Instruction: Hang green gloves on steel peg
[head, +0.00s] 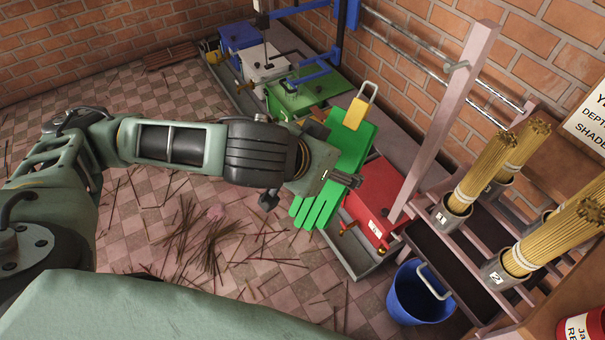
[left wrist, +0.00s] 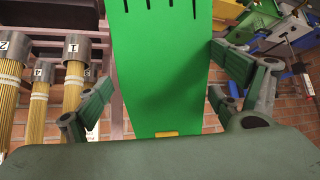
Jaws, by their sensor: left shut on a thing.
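The green gloves (head: 347,152) hang from my left gripper (head: 343,179) in the head view, fingers pointing down. A yellow cuff piece (head: 356,113) with a metal loop (head: 367,92) is at their upper end. In the left wrist view the gloves (left wrist: 165,60) fill the middle between my left fingers (left wrist: 165,95), fingers of the gloves toward the top. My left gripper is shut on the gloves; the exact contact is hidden. A short steel peg (head: 458,66) sticks out near the top of a pinkish post (head: 445,120), right of the gloves and apart from them.
A red machine (head: 374,203) stands below and right of the gloves; green (head: 305,90), white (head: 263,67) and blue (head: 240,38) ones stand behind. A rack with incense bundles (head: 485,172) is right of the post. A blue bucket (head: 417,300) is on the floor. Loose sticks litter the tiles.

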